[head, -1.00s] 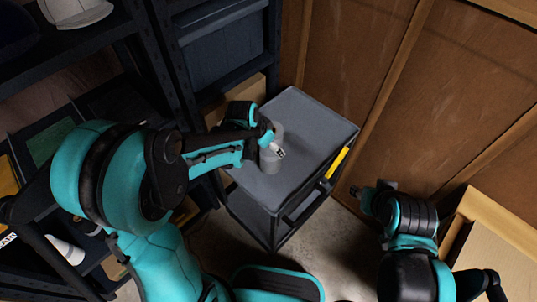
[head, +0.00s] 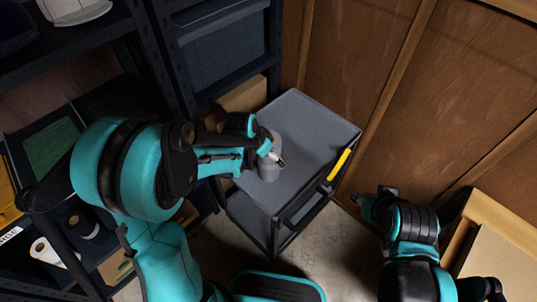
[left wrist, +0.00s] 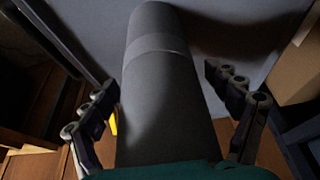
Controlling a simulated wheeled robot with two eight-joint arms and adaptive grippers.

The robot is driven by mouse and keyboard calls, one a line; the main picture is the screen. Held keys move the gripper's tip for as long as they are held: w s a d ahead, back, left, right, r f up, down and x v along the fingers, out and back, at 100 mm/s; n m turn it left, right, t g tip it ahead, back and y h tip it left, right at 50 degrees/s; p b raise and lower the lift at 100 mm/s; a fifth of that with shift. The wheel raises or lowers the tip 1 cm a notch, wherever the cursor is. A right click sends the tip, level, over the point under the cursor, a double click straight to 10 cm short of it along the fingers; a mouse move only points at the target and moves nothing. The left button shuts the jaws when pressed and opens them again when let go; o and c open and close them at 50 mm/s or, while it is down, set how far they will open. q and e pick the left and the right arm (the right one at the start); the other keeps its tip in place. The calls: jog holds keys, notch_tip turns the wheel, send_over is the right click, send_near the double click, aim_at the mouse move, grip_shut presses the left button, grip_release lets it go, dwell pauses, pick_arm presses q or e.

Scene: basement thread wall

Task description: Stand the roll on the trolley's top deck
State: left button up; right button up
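The roll is a plain grey cylinder (head: 269,172) with a faint lighter band. In the head view it looks upright on the trolley's grey top deck (head: 312,128), near its left edge, partly hidden by my left gripper (head: 274,155). In the left wrist view the roll (left wrist: 160,95) runs up between the two fingers of my left gripper (left wrist: 165,105). The fingers are spread, with narrow gaps showing beside the roll. Its contact with the deck is hard to see. My right gripper (head: 362,197) is away from the trolley at lower right; its fingers are too small to judge.
The trolley has a yellow strip (head: 340,164) by its handle side. Dark shelving with a blue-grey bin (head: 222,45) and a cardboard box (head: 243,95) stands close on the left. A wooden panel wall (head: 345,60) is behind. The deck's right part is clear.

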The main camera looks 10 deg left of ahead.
pick_arm(q)
jog(key=p+v, duration=0.5)
jog(key=v, duration=0.8)
jog(key=s+a+r+n+t+y, duration=0.1)
jog(key=s+a+r+n, duration=0.1)
jog(key=s, duration=0.4)
jog(key=s+a+r+n+t+y, duration=0.1)
jog(key=s+a+r+n+t, duration=0.1)
jog(key=s+r+n, duration=0.2)
jog(key=shift+s+n+y, duration=0.3)
jog(key=shift+s+n, duration=0.1)
jog(key=shift+s, duration=1.3)
